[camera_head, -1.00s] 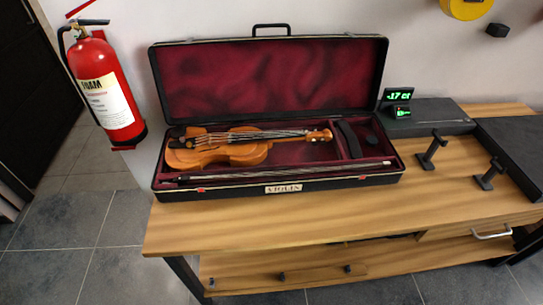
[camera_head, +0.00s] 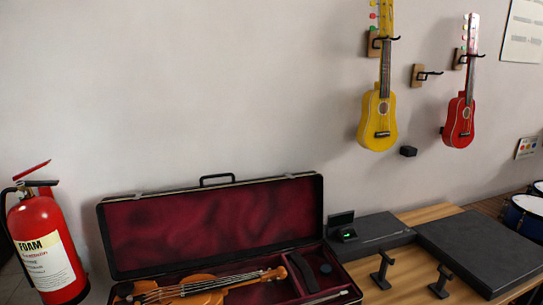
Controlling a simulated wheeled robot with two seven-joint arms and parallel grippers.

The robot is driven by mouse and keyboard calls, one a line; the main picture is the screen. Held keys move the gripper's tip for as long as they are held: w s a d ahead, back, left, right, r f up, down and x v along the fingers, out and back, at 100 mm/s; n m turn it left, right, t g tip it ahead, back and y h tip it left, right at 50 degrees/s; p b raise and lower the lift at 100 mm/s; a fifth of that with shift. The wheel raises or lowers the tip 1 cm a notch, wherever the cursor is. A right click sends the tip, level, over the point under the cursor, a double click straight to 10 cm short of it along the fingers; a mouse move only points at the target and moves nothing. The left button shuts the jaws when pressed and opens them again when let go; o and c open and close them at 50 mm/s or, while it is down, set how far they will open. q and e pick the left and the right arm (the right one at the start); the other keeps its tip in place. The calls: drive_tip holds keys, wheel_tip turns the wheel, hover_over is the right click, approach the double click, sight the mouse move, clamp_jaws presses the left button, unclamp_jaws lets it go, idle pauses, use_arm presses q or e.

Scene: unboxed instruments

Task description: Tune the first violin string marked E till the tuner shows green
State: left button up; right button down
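The violin (camera_head: 205,288) lies in the open case (camera_head: 212,230) with a dark red lining, at the bottom of the head view. Its scroll and pegs (camera_head: 276,272) point right, and its lower part is cut off by the frame's edge. The letter on any string is too small to read. Neither of my grippers is in view.
A red fire extinguisher (camera_head: 48,250) stands at the left. A yellow ukulele (camera_head: 378,120) and a red ukulele (camera_head: 460,120) hang on the wall. Two black stands (camera_head: 381,272) rise from the wooden table (camera_head: 425,214). A dark flat box (camera_head: 480,245) lies at right.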

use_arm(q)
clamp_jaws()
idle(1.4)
